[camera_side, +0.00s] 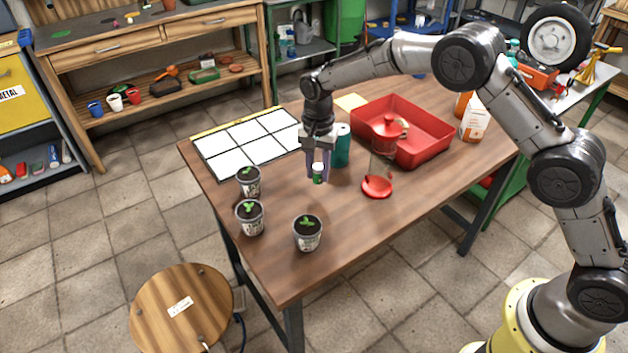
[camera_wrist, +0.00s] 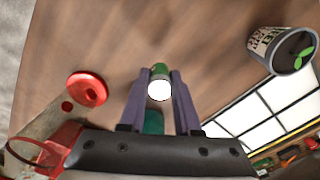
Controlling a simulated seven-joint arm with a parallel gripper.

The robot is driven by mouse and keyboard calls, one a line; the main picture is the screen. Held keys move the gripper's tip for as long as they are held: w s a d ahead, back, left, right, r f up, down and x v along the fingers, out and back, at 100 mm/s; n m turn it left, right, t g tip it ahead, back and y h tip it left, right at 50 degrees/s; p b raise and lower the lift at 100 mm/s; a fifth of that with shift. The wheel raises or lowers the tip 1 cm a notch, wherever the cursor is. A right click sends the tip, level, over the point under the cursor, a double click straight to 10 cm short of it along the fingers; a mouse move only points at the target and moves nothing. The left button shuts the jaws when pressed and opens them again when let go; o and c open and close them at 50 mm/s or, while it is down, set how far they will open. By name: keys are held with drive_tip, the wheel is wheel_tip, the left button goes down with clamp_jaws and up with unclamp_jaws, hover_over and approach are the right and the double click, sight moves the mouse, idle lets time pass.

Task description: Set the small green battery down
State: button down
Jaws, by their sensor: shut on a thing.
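The small green battery (camera_side: 318,174) is upright between the fingers of my gripper (camera_side: 318,172), with its white end up. In the wrist view the battery (camera_wrist: 159,88) sits between the two purple-grey fingertips of my gripper (camera_wrist: 160,80). The gripper is shut on it, pointing down over the wooden table (camera_side: 270,255). The battery is at or just above the table top; I cannot tell whether it touches. The larger green cylinder (camera_side: 342,148) stands just behind the gripper.
Several potted seedlings (camera_side: 308,233) stand at the table's front left. A white-panelled grid (camera_side: 245,145) lies at the left back. A red tray (camera_side: 425,140), a clear container (camera_side: 382,165) and a red round piece (camera_side: 377,187) are to the right. The table's front middle is clear.

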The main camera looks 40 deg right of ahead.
sight(314, 182)
drive_tip(key=shift+w+a+f, duration=0.1)
drive_tip(key=shift+w+f, duration=0.45)
drive_tip(key=shift+f, duration=1.65)
drive_tip(key=shift+f, duration=0.1)
drive_tip(key=c, duration=0.6)
unclamp_jaws()
